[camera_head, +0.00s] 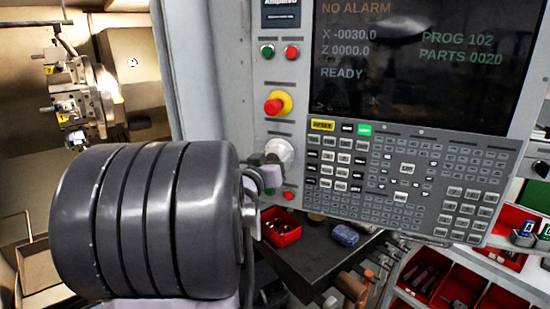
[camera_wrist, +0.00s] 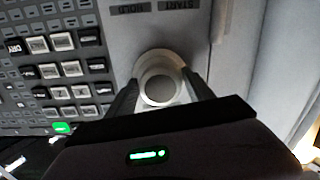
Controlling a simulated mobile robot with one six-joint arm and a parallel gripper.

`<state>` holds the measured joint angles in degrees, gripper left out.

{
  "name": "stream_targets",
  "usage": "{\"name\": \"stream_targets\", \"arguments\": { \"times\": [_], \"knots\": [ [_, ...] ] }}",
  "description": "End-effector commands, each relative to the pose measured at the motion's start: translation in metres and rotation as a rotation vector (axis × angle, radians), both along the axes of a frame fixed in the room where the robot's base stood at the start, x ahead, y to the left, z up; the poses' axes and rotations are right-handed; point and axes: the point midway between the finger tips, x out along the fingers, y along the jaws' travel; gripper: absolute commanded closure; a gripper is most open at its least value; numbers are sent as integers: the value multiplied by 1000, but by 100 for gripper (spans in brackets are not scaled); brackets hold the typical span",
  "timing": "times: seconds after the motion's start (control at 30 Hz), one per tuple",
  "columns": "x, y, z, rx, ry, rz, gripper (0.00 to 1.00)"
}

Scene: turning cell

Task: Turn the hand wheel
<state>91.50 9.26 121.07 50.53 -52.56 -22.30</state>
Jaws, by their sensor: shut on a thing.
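The hand wheel (camera_head: 281,151) is a pale round knob on the lower left of the control panel, below the red and yellow emergency stop. In the wrist view the hand wheel (camera_wrist: 161,63) has a light rim and a grey centre, and it sits between my two dark fingers. My gripper (camera_head: 264,168) is at the panel face, with its fingers on opposite sides of the wheel, shut on it. My gripper also shows in the wrist view (camera_wrist: 160,86). My large dark arm link covers the lower left of the head view and hides part of my gripper.
The emergency stop (camera_head: 277,104) is just above the wheel, and the keypad (camera_head: 400,180) is close on its right. The screen (camera_head: 420,60) reads NO ALARM and READY. A red tray (camera_head: 281,236) stands on the dark bench below. The lathe chuck (camera_head: 85,95) is at far left.

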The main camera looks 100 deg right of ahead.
Motion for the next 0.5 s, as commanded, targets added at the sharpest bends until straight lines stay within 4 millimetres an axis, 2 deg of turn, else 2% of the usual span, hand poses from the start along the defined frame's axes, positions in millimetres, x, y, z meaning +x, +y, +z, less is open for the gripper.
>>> {"name": "stream_targets", "arguments": {
  "times": [0.23,0.27,0.3,0.5],
  "knots": [
    [0,0,0,0,0,1,80],
    [0,0,0,0,-1,1,33],
    [0,0,0,0,-1,1,30],
    [0,0,0,0,-1,0,30]
  ]
}}
